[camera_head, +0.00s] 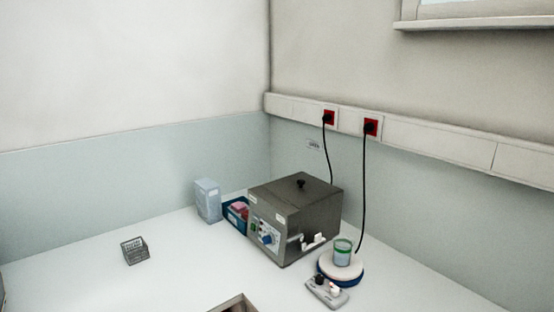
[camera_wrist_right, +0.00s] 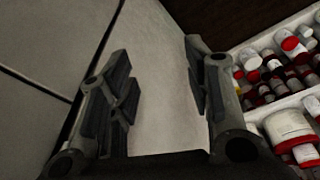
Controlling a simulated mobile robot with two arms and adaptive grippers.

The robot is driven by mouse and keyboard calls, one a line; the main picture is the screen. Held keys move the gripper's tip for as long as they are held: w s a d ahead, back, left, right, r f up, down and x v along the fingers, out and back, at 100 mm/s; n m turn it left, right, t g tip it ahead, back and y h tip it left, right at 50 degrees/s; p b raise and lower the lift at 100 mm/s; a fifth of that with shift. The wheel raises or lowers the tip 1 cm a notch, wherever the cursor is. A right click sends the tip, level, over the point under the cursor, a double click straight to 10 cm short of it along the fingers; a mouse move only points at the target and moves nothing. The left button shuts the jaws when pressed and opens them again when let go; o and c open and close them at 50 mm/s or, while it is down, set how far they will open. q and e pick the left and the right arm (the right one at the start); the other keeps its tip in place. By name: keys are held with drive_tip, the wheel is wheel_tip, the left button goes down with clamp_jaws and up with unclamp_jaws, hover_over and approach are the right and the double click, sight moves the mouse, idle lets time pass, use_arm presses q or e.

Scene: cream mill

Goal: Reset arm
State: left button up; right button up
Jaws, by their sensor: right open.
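My right gripper (camera_wrist_right: 160,95) shows in the right wrist view with its two dark fingers spread apart. Nothing is between the fingers, only a pale flat surface behind them. Neither gripper shows in the head view, and my left gripper is in no view.
White shelves (camera_wrist_right: 268,104) with several red-capped containers stand right of the gripper.

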drive_tip(key=s+d+f+b, duration=0.1)
drive_tip(key=s+f, duration=0.8)
drive_tip(key=f, duration=0.2)
drive_tip(key=s+d+f+g+b, duration=0.1)
drive_tip(key=s+d+f+b, duration=0.1)
drive_tip(key=s+f, duration=0.7)
wheel_tip(320, 180, down, 3)
drive_tip(key=shift+r, duration=0.2)
